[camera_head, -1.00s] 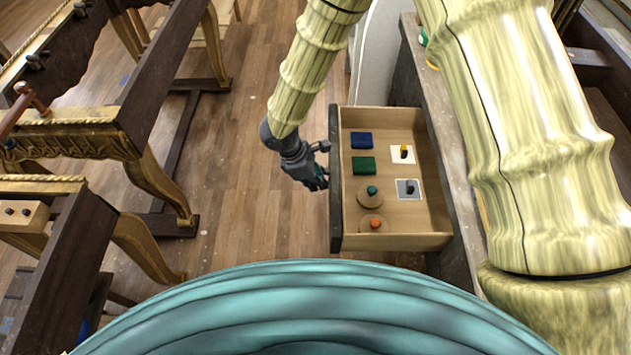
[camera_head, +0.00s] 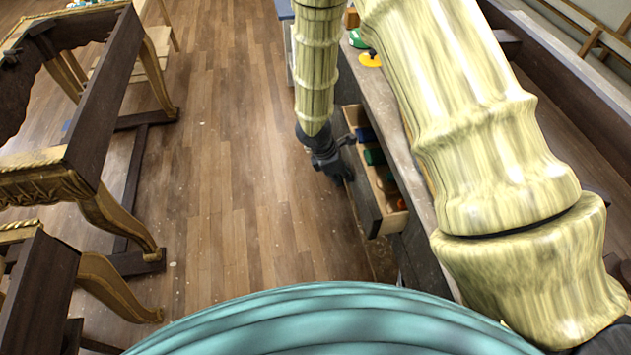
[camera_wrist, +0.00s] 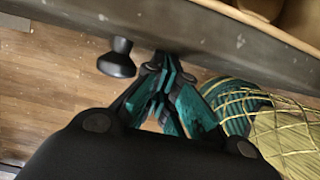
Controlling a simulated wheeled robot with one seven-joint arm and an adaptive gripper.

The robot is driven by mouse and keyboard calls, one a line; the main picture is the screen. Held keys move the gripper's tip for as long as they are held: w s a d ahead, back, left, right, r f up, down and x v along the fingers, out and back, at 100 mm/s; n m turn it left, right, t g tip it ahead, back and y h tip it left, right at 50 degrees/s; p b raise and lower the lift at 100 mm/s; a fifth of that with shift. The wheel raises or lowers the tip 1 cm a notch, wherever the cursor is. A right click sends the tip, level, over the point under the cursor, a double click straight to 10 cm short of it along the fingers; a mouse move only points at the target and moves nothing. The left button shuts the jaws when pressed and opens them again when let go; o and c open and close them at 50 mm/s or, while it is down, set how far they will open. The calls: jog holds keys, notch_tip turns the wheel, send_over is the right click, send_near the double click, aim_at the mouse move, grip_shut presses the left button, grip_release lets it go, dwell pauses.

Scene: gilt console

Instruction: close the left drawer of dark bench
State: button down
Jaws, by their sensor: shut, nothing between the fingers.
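The left drawer (camera_head: 363,205) of the dark bench (camera_head: 412,250) stands partly out, with a narrow strip of its inside showing. In it I see a blue block (camera_head: 366,135), a green block (camera_head: 375,156) and part of an orange piece (camera_head: 401,204); the rest is hidden under the bench top. My gripper (camera_head: 338,178) is shut and empty at the outer side of the drawer front. In the wrist view the gripper's fingertips (camera_wrist: 163,62) are at the dark drawer front (camera_wrist: 200,35), beside a round black knob (camera_wrist: 118,58). Whether they touch the front I cannot tell.
Gilt-legged dark console tables (camera_head: 85,170) stand at the left. The wooden floor (camera_head: 230,180) between them and the bench is clear. A green and a yellow item (camera_head: 370,60) lie on the bench top.

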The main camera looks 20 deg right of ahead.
aim_at(358, 174)
jog(key=shift+s+d, duration=0.15)
jog(key=shift+d, duration=1.1)
jog(key=shift+s+d, duration=0.1)
jog(key=shift+d, duration=1.15)
